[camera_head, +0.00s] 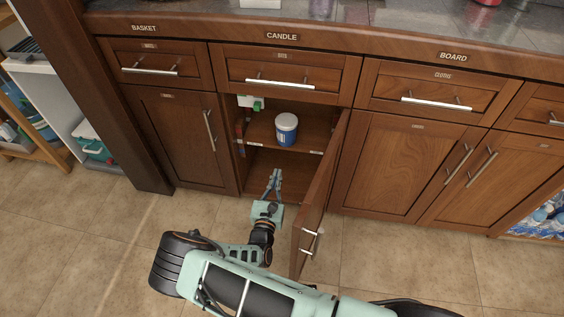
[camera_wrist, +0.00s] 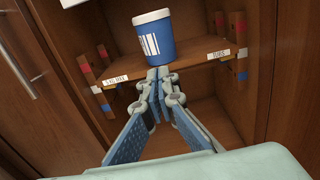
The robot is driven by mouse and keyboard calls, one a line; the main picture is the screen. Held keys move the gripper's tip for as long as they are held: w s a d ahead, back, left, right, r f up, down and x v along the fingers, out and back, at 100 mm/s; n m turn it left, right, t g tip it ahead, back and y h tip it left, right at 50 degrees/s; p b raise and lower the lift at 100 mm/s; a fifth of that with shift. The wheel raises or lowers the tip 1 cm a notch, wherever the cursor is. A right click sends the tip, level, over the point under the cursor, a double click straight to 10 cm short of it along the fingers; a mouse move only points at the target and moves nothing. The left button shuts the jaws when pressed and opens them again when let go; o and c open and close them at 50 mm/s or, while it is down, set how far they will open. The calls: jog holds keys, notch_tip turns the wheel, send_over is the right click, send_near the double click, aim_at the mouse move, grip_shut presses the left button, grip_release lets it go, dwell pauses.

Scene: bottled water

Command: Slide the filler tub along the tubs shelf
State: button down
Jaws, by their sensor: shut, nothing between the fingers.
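The filler tub (camera_head: 286,130) is a blue tub with a white lid. It stands upright on the tubs shelf (camera_head: 261,133) inside the open cabinet under the CANDLE drawer. In the wrist view the tub (camera_wrist: 154,38) shows a white striped label, and the shelf (camera_wrist: 192,76) carries a TUBS label at its right front edge. My gripper (camera_head: 276,172) is shut and empty, in front of the cabinet opening and below the shelf in the head view. In the wrist view the gripper tips (camera_wrist: 158,73) appear just below the tub's base; I cannot tell whether they touch the shelf.
The cabinet door (camera_head: 322,193) stands open on the right, close beside my gripper and arm. Another label (camera_wrist: 115,80) is on the shelf's left edge. Coloured blocks line both side walls (camera_wrist: 237,50). The lower compartment (camera_wrist: 185,108) looks empty.

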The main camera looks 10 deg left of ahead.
aim_at(285, 142)
jog(key=w+b, duration=0.1)
jog(key=w, duration=0.3)
jog(key=w+b, duration=0.2)
jog(key=w, duration=0.2)
jog(key=w+b, duration=0.1)
jog(key=w, duration=0.3)
jog(key=shift+w+a, duration=0.15)
jog(key=shift+a, duration=0.15)
jog(key=shift+w, duration=0.5)
jog(key=w+b, duration=0.1)
jog(key=w, duration=0.1)
jog(key=w+b, duration=0.1)
jog(key=w, duration=0.5)
jog(key=shift+a+f+b, duration=0.1)
jog(key=shift+a+b, duration=0.15)
jog(key=shift+b, duration=0.15)
jog(key=shift+w, duration=0.45)
jog(key=shift+s+a, duration=0.1)
